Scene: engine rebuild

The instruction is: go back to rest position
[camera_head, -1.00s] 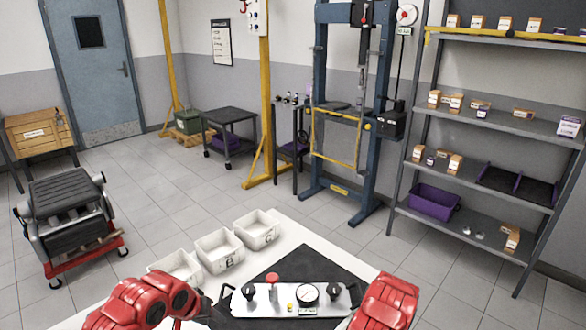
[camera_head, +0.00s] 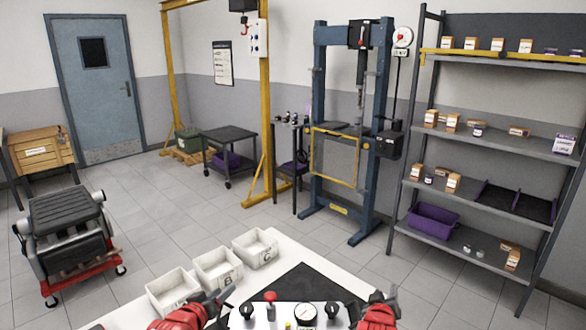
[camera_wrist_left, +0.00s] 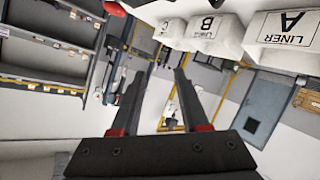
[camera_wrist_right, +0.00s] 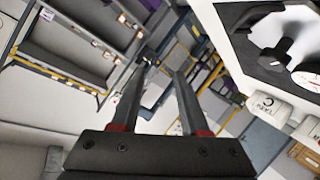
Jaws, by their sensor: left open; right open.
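My left gripper (camera_head: 212,300) shows at the bottom of the head view, just left of the control panel (camera_head: 268,316). In the left wrist view its two dark fingers (camera_wrist_left: 158,80) stand apart with nothing between them. My right gripper (camera_head: 382,298) is at the bottom, just right of the panel. In the right wrist view its fingers (camera_wrist_right: 165,75) are also apart and empty. Both red wrists are partly cut off by the bottom edge.
White bins (camera_head: 220,284) line the left side of the white table, lettered A, B and C. A dark mat (camera_head: 305,283) lies behind the panel. Beyond are a blue press frame (camera_head: 319,110), a shelf rack (camera_head: 500,138) and an engine on a red stand (camera_head: 75,277).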

